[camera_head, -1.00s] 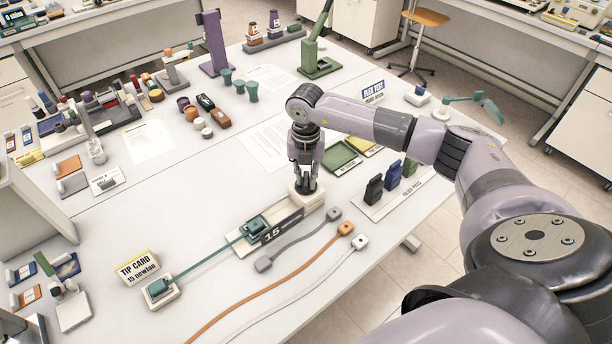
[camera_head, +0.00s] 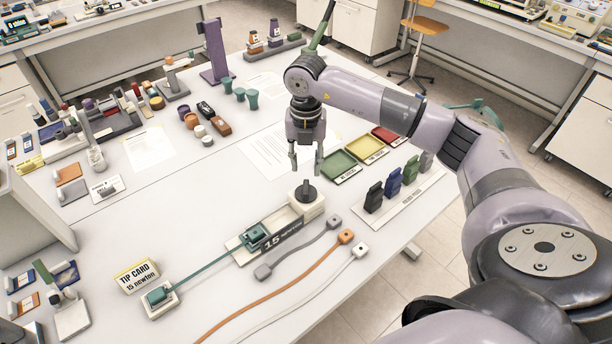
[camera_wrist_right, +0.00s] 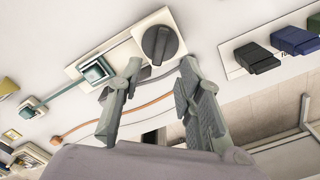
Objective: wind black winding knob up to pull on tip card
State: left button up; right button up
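The black winding knob (camera_head: 306,192) sits on a cream block at the upper right end of the pull rig. It also shows in the right wrist view (camera_wrist_right: 160,44). My right gripper (camera_head: 306,172) is open and empty, pointing down a little above the knob and apart from it. In the right wrist view its two fingers (camera_wrist_right: 160,78) are spread. A teal clamp (camera_head: 256,234) sits on the rig's track, beside a dark plate reading 15. A teal strap (camera_head: 208,264) runs from it to a small teal block beside the tip card (camera_head: 136,275), which reads "TIP CARD 15 newton". My left gripper cannot be made out.
Grey, orange and white cables (camera_head: 290,275) lie in front of the rig. Black, blue and green blocks (camera_head: 392,183) stand on a strip to the right. Green, yellow and red trays (camera_head: 338,165) lie behind it.

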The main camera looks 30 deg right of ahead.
notch_tip(320, 180, up, 4)
jog(key=shift+f, duration=0.1)
dwell(0.6)
